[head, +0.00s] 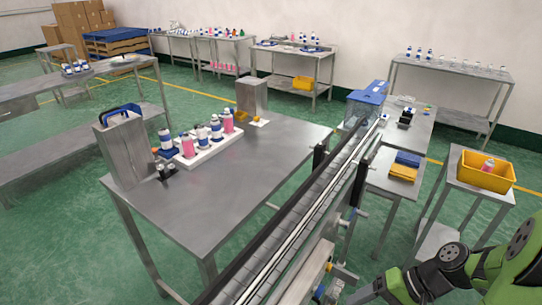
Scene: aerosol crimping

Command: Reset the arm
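My green and black arm (451,262) reaches in from the lower right corner, bent low beside the conveyor. Its far end runs down to the bottom edge of the head view, near the conveyor's side frame. I cannot make out my gripper or its fingers there, so whether it is open or holds anything does not show.
A conveyor (301,215) runs diagonally past my arm. Left of it, a steel table (239,192) bears a white tray (214,150) of pink and white cans and a steel machine (127,155). At right, a yellow bin (486,178) holding a pink can sits on a stand.

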